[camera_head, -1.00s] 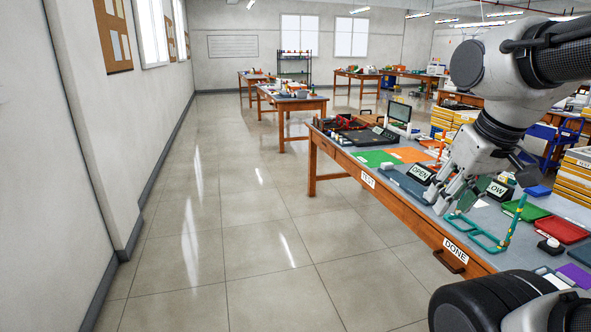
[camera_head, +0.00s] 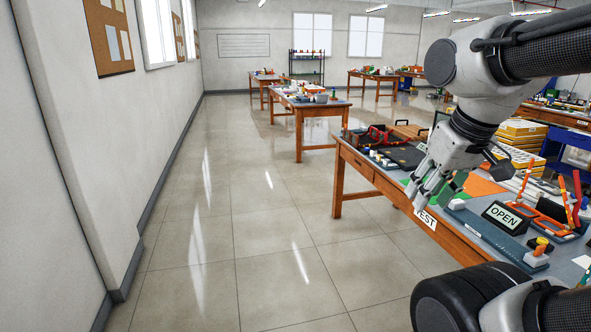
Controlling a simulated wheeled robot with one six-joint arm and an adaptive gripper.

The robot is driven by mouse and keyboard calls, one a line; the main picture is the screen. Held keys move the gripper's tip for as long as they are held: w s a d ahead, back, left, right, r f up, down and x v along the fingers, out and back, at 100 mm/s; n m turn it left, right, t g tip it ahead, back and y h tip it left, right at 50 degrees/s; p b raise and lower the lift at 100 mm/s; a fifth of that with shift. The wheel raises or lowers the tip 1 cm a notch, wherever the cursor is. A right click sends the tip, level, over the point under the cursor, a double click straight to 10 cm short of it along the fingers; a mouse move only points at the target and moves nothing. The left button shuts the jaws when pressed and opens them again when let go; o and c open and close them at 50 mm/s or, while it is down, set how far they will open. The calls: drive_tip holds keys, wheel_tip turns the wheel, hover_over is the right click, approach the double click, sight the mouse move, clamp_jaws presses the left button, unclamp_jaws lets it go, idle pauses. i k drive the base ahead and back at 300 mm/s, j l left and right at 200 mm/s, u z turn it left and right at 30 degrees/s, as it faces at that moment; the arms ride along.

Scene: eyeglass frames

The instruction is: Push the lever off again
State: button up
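My gripper (camera_head: 425,198) points down over the front edge of the near table (camera_head: 388,212), beside the TEST label (camera_head: 426,218). Its fingers seem spread, but the gap between them is too small to judge. No object shows clearly between them. A blue-grey bar-shaped fixture (camera_head: 485,238) lies along the table to the right of the gripper, with a white knob (camera_head: 457,204) at its far end. A small block with a yellow and red top (camera_head: 537,250) sits by its near end. I cannot tell which part is the lever.
An OPEN sign (camera_head: 508,217) stands behind the fixture. Orange-red eyeglass frames (camera_head: 552,212) stand to its right. Green and orange mats (camera_head: 482,186) and a dark tray (camera_head: 400,155) lie farther back. The floor (camera_head: 250,230) to the left of the table is clear.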

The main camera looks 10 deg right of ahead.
sight(578, 201)
drive_tip(key=i+j+z, duration=0.15)
drive_tip(key=i, duration=0.85)
drive_tip(key=i+z, duration=0.65)
drive_tip(key=z, duration=0.15)
drive_tip(key=i+z, duration=0.1)
drive_tip(key=z, duration=0.3)
drive_tip(key=i+z, duration=0.15)
drive_tip(key=z, duration=0.3)
drive_tip(key=i+z, duration=0.15)
drive_tip(key=z, duration=0.25)
drive_tip(key=i+j+z, duration=0.1)
drive_tip(key=z, duration=0.3)
drive_tip(key=i+j+z, duration=0.1)
drive_tip(key=z, duration=0.3)
drive_tip(key=i+j, duration=0.05)
drive_tip(key=i, duration=0.05)
